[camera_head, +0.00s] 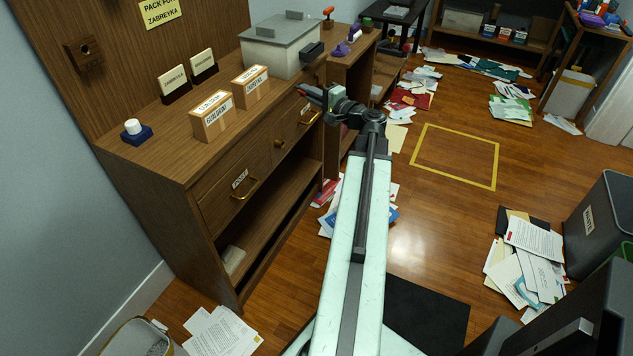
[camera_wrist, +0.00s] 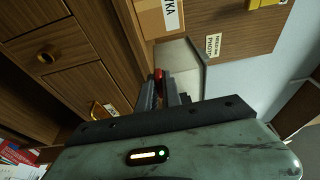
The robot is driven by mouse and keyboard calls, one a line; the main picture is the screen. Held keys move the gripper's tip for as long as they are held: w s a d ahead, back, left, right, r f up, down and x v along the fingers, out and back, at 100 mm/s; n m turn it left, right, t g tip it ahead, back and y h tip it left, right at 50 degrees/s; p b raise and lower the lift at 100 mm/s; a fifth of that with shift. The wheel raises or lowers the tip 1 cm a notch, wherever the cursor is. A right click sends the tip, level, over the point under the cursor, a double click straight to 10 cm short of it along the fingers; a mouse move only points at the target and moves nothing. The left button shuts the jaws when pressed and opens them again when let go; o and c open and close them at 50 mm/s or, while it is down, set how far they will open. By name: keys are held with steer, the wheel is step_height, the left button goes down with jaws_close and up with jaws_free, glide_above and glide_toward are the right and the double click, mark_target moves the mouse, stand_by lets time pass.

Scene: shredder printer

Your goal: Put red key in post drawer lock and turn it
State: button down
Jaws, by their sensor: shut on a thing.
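My gripper (camera_head: 313,94) is raised just in front of the desk's right drawer, near the edge of the desk top. In the wrist view, its dark fingers (camera_wrist: 168,90) are close together on a small red thing, the red key (camera_wrist: 158,75). Most of the key is hidden between the fingers. The desk has a left drawer (camera_head: 218,203) with a brass handle and a white label, and a right drawer (camera_head: 291,127) with a brass handle. A round brass knob or lock (camera_head: 278,143) sits on the front between the handles.
Two cardboard boxes (camera_head: 211,118) and a grey machine (camera_head: 282,47) stand on the desk top, with a blue-based stamp (camera_head: 136,132) at its left end. Papers (camera_head: 523,262) lie scattered on the floor. A dark bin (camera_head: 602,215) stands at right. The yellow-taped floor square (camera_head: 455,157) is clear.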

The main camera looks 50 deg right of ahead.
steer(key=s+a+f+n+y+b, duration=0.1)
steer(key=s+a+f+y+b, duration=0.1)
steer(key=f+b, duration=0.5)
steer(key=s+a+f+n+y+b, duration=0.2)
steer(key=s+f+b, duration=0.3)
steer(key=f+b, duration=0.3)
step_height(320, 180, down, 4)
steer(key=shift+r+n+g+y, duration=0.2)
steer(key=shift+n+g+y, duration=0.1)
steer(key=shift+y, duration=0.5)
steer(key=shift+x, duration=2.95)
steer(key=shift+w+a, duration=0.15)
steer(key=shift+w, duration=0.2)
steer(key=shift+x, duration=1.2)
steer(key=c, duration=1.5)
jaws_free()
steer(key=shift+w, duration=0.1)
